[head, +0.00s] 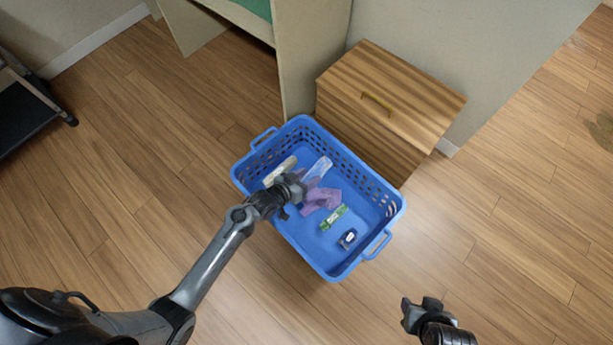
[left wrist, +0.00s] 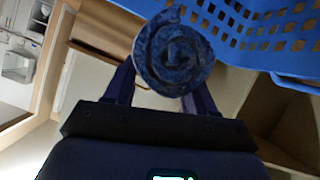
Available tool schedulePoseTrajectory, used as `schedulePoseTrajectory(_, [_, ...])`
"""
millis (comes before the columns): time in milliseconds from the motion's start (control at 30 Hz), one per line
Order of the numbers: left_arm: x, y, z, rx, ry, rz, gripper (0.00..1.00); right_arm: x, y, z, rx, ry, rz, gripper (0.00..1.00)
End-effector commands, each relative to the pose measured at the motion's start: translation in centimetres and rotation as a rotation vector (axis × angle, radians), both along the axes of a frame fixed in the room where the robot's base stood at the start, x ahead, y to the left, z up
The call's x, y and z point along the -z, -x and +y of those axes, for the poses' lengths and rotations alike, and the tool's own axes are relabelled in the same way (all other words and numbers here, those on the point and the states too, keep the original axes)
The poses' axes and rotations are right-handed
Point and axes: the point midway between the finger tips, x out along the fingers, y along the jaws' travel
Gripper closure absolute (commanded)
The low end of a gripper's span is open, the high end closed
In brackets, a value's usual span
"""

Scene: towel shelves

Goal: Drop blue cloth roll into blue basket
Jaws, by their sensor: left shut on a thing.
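The blue basket (head: 378,190) stands on the wooden floor, and its perforated wall (left wrist: 280,22) also fills the upper right of the left wrist view. My left gripper (head: 283,196) is over the left part of the basket in the head view. In the left wrist view it is shut on the blue cloth roll (left wrist: 173,52), whose spiral end faces the camera between the fingers. In the head view I cannot make out the roll clearly at the gripper. My right gripper (head: 422,308) is at the lower right, away from the basket, with its fingers apart and empty.
Inside the basket lie a purple cloth (head: 322,199), a green-and-white item (head: 333,217), a small dark item (head: 347,238) and a pale item (head: 279,172). A wooden drawer cabinet (head: 400,85) stands behind the basket, beside a shelf unit (head: 308,50).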

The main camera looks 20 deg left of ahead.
Motion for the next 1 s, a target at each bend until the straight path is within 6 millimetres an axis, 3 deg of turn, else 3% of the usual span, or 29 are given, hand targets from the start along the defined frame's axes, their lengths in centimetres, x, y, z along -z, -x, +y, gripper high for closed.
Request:
schedulePoseTrajectory(133, [-0.1, 0.0, 0.0, 0.0, 0.0, -0.001, 0.75, -0.1, 0.0, 0.0, 0.0, 0.0, 0.0, 0.57])
schedulePoseTrajectory(167, [-0.1, 0.0, 0.0, 0.0, 0.0, -0.001, 0.44, -0.1, 0.0, 0.0, 0.001, 0.0, 0.0, 0.57])
schedulePoseTrajectory(367, [-0.1, 0.0, 0.0, 0.0, 0.0, -0.001, 0.15, -0.1, 0.0, 0.1, 0.003, -0.004, 0.0, 0.57])
schedulePoseTrajectory(733, [-0.3, 0.4, 0.2, -0.001, -0.001, 0.001, 0.15, -0.5, 0.0, 0.2, 0.007, -0.011, 0.0, 0.57])
schedulePoseTrajectory(1000, [-2.3, 3.5, 1.3, -0.001, -0.002, 0.003, 0.15, -3.1, 0.0, 0.2, 0.006, -0.01, -0.001, 0.57])
